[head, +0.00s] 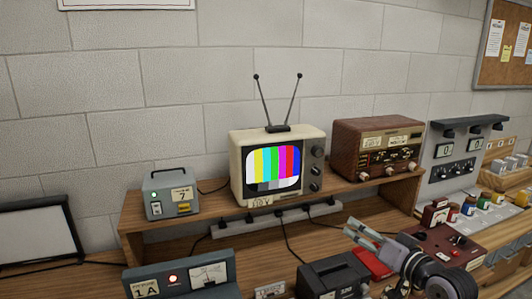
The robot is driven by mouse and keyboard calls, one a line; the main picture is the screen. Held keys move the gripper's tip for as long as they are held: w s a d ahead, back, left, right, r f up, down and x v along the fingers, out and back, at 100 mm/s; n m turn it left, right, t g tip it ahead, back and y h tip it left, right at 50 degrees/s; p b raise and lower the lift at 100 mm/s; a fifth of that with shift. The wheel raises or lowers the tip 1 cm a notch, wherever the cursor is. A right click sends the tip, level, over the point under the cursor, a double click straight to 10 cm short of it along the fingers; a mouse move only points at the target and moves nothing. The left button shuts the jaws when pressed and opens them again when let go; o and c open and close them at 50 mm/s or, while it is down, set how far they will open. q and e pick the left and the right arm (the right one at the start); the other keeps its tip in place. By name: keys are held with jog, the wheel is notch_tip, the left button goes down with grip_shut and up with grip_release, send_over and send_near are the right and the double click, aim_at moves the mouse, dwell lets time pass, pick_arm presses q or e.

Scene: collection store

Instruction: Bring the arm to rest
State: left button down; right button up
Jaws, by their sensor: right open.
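My right gripper (362,238) reaches in from the lower right. Its fingers point up and to the left, open, with nothing seen between them. It is in front of the wooden shelf, above the bench, near a black box and a red item. My left gripper is not in view.
A cream television (249,185) with colour bars stands on the wooden shelf (222,205), between a grey box (170,194) and a brown radio (376,140). A power strip (272,219) runs below. A meter box (180,279), black box (331,276) and red panel (441,246) crowd the bench.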

jog(key=s+a+f+n+g+h, duration=0.1)
jog(key=s+a+f+g, duration=0.1)
jog(key=s+f, duration=0.6)
jog(key=s+a+f+n+g+h, duration=0.1)
jog(key=s+a+f+g, duration=0.2)
jog(key=s+f, duration=0.5)
jog(key=s+d+f+n+g+h, duration=0.1)
jog(key=s+f+g+h, duration=0.15)
jog(key=s+f, duration=0.6)
jog(key=s+d+f+g+h, duration=0.1)
jog(key=s+f+g+h, duration=0.2)
jog(key=s, duration=1.1)
notch_tip(320, 180, down, 28)
jog(key=s+g+y+b, duration=0.1)
jog(key=g+b, duration=0.1)
jog(key=b, duration=0.1)
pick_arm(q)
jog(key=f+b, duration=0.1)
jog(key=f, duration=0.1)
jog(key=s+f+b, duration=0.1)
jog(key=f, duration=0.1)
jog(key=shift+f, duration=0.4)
pick_arm(e)
jog(key=s+d+f+g, duration=0.1)
jog(key=s+d+f, duration=0.2)
jog(key=s+f, duration=1.4)
jog(key=shift+s+f+n, duration=0.15)
jog(key=shift+f+n, duration=0.25)
jog(key=shift+f, duration=0.45)
